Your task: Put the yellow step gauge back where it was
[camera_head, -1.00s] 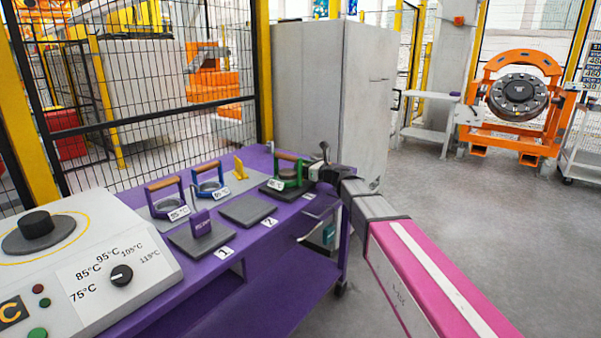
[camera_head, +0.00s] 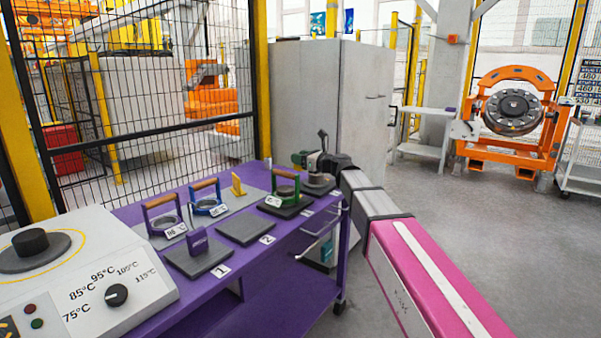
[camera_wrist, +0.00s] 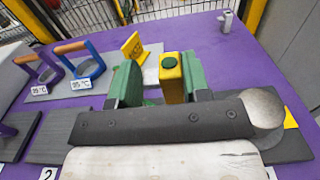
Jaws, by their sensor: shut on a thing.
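My gripper (camera_head: 303,159) is over the far right end of the purple table. In the wrist view its green fingers (camera_wrist: 160,88) are shut on a yellow block (camera_wrist: 172,75) with a round green top. The block's lower part is hidden, and I cannot tell whether it touches anything below. A second yellow piece, upright with dark marks (camera_wrist: 132,47), stands on a grey mat, left of and beyond the fingers. It shows in the head view (camera_head: 238,186) right of the blue-framed ring. I cannot tell from its shape which yellow piece is the step gauge.
Blue (camera_head: 208,199), purple (camera_head: 164,216) and green (camera_head: 284,189) wood-handled frames stand on the purple table (camera_head: 290,228). A heater box (camera_head: 95,265) is at left, a grey cabinet (camera_head: 345,100) behind.

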